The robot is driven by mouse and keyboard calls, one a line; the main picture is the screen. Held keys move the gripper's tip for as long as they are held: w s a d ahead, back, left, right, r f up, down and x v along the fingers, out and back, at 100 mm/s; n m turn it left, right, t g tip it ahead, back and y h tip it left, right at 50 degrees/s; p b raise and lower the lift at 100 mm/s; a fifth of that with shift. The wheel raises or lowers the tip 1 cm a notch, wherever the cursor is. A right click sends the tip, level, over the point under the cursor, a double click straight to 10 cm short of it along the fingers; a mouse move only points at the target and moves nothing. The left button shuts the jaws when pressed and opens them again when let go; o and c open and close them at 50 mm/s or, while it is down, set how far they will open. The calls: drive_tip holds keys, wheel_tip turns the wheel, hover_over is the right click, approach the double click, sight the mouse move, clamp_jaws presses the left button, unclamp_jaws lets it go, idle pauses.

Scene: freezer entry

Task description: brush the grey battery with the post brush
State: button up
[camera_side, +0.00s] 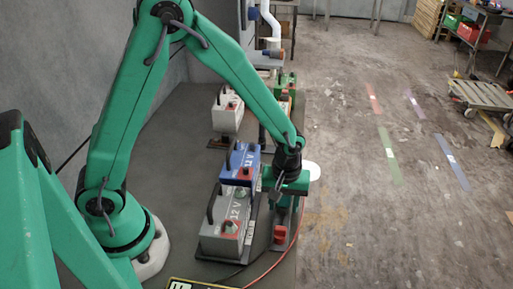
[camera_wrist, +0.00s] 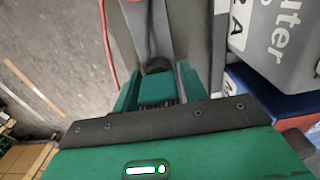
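The grey battery (camera_side: 225,225), marked 12 V, stands upright on a dark base in the front of the side view, with a dark handle and a red part on top. Its grey case (camera_wrist: 285,40) fills the upper right of the wrist view. My gripper (camera_side: 289,190) is low, just right of it and apart from it, pointing down. In the wrist view my gripper (camera_wrist: 157,85) has its two green fingers apart, with a dark rounded piece and a green block between them. I cannot tell whether these are the post brush, nor whether the fingers grip them.
A blue battery (camera_side: 240,164) stands right behind the grey one; its blue case (camera_wrist: 262,97) shows in the wrist view. A paler battery (camera_side: 227,118) stands farther back. A red object (camera_side: 280,235) sits on a narrow grey strip beside the grey battery. A red cable (camera_side: 268,268) runs in front.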

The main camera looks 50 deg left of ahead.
drive_tip(key=c, duration=0.7)
drive_tip(key=shift+o, duration=0.2)
drive_tip(key=shift+r, duration=0.2)
drive_tip(key=shift+r, duration=0.55)
drive_tip(key=r, duration=0.3)
drive_tip(key=shift+s+d, duration=0.2)
drive_tip(key=shift+d, duration=0.05)
drive_tip(key=s+d+r, duration=0.6)
drive_tip(key=s+d, duration=0.1)
drive_tip(key=s, duration=0.1)
drive_tip(key=shift+d+r, duration=0.15)
drive_tip(key=shift+r, duration=0.1)
drive_tip(key=shift+s+r, duration=0.1)
drive_tip(key=shift+r, duration=0.4)
drive_tip(key=shift+r, duration=1.05)
drive_tip(key=shift+r, duration=0.5)
